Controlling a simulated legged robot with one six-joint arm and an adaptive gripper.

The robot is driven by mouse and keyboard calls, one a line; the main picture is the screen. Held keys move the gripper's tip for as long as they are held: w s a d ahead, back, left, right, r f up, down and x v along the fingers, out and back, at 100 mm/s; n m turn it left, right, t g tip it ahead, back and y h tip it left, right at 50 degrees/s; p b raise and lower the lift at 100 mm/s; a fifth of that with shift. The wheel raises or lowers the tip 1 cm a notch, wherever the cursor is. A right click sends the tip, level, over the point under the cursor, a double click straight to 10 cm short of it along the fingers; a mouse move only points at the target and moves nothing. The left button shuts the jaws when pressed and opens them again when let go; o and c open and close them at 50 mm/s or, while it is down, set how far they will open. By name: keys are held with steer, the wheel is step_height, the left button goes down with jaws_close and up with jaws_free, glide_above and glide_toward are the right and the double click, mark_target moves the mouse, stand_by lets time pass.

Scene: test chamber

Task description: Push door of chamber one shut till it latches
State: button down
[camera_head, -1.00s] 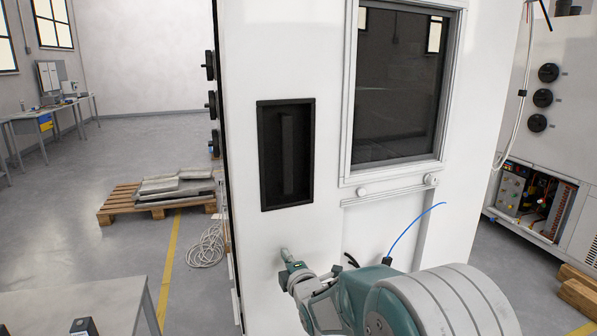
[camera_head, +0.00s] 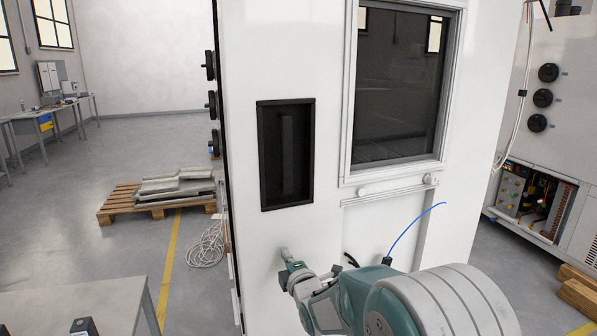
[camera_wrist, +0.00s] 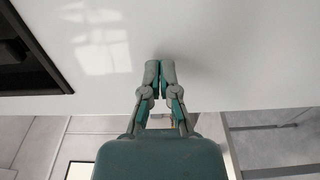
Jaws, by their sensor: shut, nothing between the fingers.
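The white chamber door (camera_head: 330,225) fills the middle of the head view. It has a dark window (camera_head: 400,85) and a recessed black handle pocket (camera_head: 286,155). A dark gap runs along its left edge, and I cannot tell whether it is latched. My gripper (camera_head: 286,253) is shut and empty, at the door's lower left part, below the handle pocket. In the wrist view, the closed fingertips (camera_wrist: 160,66) are at the white door panel (camera_wrist: 200,45), touching it or very close. The black pocket (camera_wrist: 30,50) shows at the left there.
Black knobs (camera_head: 211,104) stand out beyond the door's left edge. A wooden pallet with metal sheets (camera_head: 165,192) and a coiled cable (camera_head: 208,245) lie on the floor at left. A table (camera_head: 80,300) is at the near left. Another cabinet (camera_head: 560,130) stands at right.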

steer(key=shift+x, duration=4)
steer(key=v, duration=1)
